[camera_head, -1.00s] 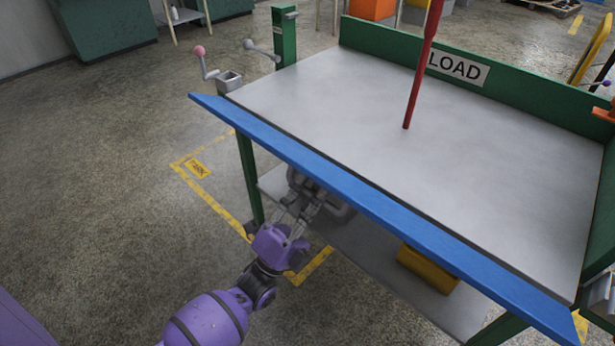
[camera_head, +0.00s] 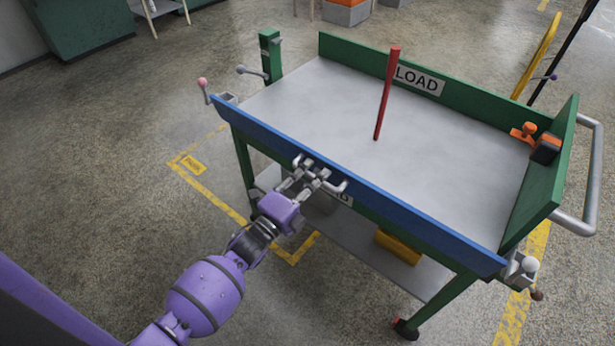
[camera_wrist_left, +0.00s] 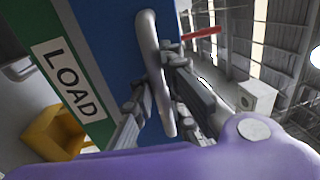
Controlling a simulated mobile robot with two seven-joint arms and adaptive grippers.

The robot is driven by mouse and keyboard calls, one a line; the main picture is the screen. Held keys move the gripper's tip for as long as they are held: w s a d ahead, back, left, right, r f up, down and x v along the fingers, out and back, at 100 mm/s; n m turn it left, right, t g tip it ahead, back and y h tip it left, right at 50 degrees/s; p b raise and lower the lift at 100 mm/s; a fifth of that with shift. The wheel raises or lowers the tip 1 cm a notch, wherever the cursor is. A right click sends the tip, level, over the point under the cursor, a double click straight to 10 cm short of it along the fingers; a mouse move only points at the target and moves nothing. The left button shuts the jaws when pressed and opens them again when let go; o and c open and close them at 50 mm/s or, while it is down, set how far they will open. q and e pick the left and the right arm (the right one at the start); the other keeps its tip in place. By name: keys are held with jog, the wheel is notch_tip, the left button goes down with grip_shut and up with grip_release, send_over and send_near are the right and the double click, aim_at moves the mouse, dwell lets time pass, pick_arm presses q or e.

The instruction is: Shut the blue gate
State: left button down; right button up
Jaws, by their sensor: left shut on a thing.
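The blue gate (camera_head: 375,205) runs along the near long edge of a green cart with a grey top (camera_head: 345,110). It looks raised at that edge; I cannot tell whether it is fully upright or latched. It also shows in the left wrist view (camera_wrist_left: 108,40). A grey bar handle (camera_head: 336,188) is on its outer face, and it shows large in the wrist view (camera_wrist_left: 150,50). My left gripper (camera_head: 312,177) is shut on this handle, with its fingers around the bar (camera_wrist_left: 158,98). My right gripper is not in view.
A pink-knobbed lever (camera_head: 203,84) is at the cart's left corner; a white-knobbed fitting (camera_head: 528,266) is at the right. A red rod (camera_head: 386,95) stands over the top. A yellow box (camera_head: 398,246) sits on the lower shelf.

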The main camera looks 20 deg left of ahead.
pick_arm(q)
jog(key=shift+w+d+r, duration=0.25)
jog(key=shift+w+r, duration=0.4)
jog(key=shift+w, duration=0.1)
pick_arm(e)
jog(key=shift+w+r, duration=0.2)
pick_arm(q)
jog(key=shift+w, duration=0.1)
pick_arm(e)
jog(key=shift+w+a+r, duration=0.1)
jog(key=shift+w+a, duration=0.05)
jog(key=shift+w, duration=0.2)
pick_arm(q)
jog(key=c, duration=2)
grip_release()
jog(key=shift+c, duration=0.2)
jog(key=v, duration=1.2)
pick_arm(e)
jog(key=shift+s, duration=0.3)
